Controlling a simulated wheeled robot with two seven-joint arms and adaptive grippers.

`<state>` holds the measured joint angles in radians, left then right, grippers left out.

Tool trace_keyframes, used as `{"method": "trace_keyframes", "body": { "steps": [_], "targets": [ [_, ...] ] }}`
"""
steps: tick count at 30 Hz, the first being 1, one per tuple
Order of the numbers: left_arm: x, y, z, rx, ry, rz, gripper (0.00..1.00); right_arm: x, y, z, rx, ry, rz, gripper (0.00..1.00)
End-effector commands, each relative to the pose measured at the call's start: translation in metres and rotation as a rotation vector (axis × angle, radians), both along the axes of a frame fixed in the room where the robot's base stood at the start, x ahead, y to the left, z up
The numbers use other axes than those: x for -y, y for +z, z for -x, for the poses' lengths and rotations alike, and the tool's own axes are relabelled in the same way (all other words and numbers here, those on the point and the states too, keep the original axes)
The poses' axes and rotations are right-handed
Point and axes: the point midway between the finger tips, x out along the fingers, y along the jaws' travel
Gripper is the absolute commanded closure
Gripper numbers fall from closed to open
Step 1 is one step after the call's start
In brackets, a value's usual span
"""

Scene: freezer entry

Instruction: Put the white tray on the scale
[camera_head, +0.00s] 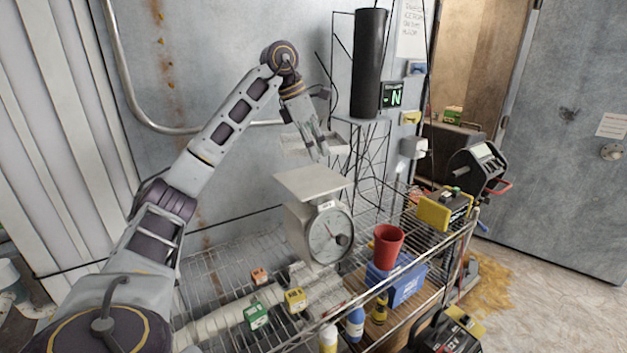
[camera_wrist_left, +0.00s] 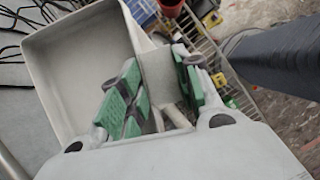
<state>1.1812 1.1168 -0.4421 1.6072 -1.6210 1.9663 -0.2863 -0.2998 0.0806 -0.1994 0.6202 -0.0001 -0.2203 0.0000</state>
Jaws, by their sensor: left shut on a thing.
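A white tray (camera_head: 297,145) is held above the flat top plate of the scale (camera_head: 312,181), with a visible gap between them in the head view. The scale has a round dial on its front and stands on the wire rack. My left gripper (camera_head: 318,150) is shut on the tray, its fingers pointing down. In the left wrist view the tray (camera_wrist_left: 75,65) is a shallow, pale, square-sided dish. The green-padded fingers of my left gripper (camera_wrist_left: 156,82) lie on either side of a pale part at its right edge. My right gripper is not in view.
The wire rack (camera_head: 225,265) holds small boxes, bottles, a red cup (camera_head: 388,246) and a blue bin (camera_head: 400,284). A dark cylinder (camera_head: 369,65) stands behind, right of the tray. A grey wall is close behind; open floor lies at right.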

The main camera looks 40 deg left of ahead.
Motion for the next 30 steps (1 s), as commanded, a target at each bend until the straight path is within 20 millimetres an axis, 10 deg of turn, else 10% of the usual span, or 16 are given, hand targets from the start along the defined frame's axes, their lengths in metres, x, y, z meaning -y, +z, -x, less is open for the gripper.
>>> {"method": "trace_keyframes", "body": {
  "steps": [30],
  "targets": [
    [0.000,-0.056,0.000,0.001,0.000,0.000,0.95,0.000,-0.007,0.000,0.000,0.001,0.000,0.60]
  ]
}}
